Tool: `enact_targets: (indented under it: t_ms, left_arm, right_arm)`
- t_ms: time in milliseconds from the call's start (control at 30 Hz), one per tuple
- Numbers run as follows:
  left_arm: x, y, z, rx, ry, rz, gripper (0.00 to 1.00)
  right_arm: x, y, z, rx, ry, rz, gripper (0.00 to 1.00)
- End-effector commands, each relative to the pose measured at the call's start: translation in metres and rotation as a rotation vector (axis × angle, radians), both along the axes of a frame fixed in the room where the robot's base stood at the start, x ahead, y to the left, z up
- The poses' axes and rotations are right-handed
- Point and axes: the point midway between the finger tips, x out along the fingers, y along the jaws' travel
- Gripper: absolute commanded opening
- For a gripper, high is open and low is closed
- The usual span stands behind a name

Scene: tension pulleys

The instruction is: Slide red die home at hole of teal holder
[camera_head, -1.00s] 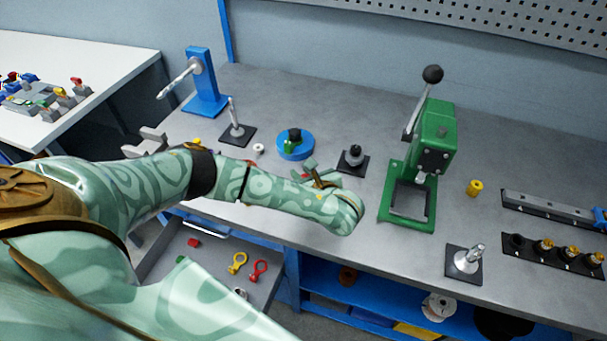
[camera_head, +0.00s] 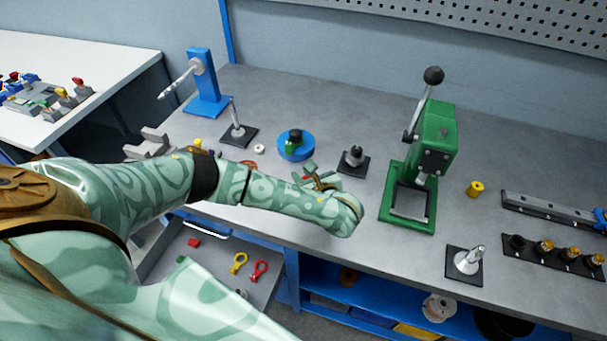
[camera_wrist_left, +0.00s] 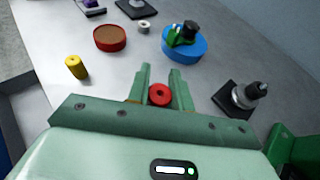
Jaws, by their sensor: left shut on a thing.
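My left gripper (camera_head: 308,174) is above the bench, in front of a blue round base, and it also shows in the left wrist view (camera_wrist_left: 160,80). It is shut on the red die (camera_wrist_left: 159,95), a small red ring with a dark centre hole, held between the two green fingers. In the head view only a little red of it shows beside the fingers. I cannot make out a teal holder for certain in either view. My right gripper is not in view.
The blue round base (camera_head: 295,147) carries a green piece with a black top. A black-topped post on a square base (camera_head: 352,160) and a green press (camera_head: 430,150) stand to the right. A yellow cylinder (camera_wrist_left: 77,67) and a brown-topped red dish (camera_wrist_left: 110,39) are at left.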

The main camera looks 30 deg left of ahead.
Motion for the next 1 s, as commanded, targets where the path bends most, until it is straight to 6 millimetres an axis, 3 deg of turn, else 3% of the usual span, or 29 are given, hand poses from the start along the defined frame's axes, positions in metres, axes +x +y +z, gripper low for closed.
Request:
enact_targets:
  t_ms: [1000]
  left_arm:
    - [0.000,0.000,0.000,0.000,0.000,0.000,0.00]
  right_arm:
    - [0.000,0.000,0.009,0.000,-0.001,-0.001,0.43]
